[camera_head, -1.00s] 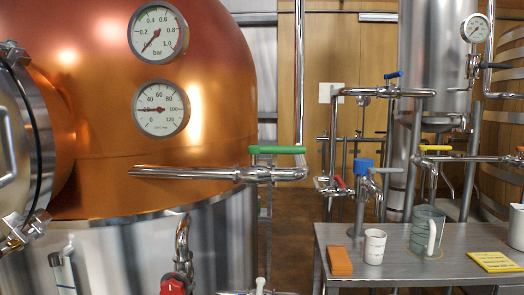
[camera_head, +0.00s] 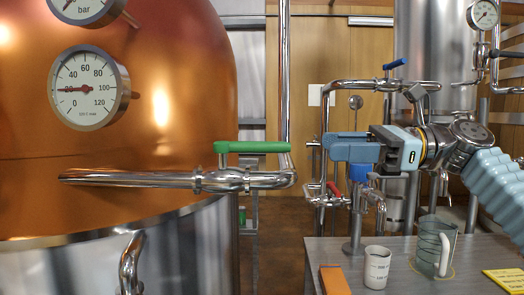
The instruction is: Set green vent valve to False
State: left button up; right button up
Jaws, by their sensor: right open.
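The green vent valve has a green lever handle (camera_head: 252,147) that lies level, along the line of its steel pipe (camera_head: 130,179). The pipe runs out from the copper vessel to the valve body (camera_head: 232,181) and joins a vertical pipe there. My right gripper (camera_head: 328,148) comes in from the right at about the handle's height. It is open and empty, to the right of the handle's end and apart from it in the picture. My left gripper is not in view.
The copper vessel (camera_head: 190,60) with its round gauges fills the left. Below right, a metal table (camera_head: 440,262) holds a white cup (camera_head: 377,267), a clear jug (camera_head: 428,240) and an orange block (camera_head: 334,280).

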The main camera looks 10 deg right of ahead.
aim_at(269, 145)
jog(key=p+x, duration=0.2)
jog(key=x, duration=1)
jog(key=shift+w+a+f, duration=0.1)
jog(key=shift+w+a, duration=0.05)
jog(key=shift+a, duration=0.25)
grip_shut()
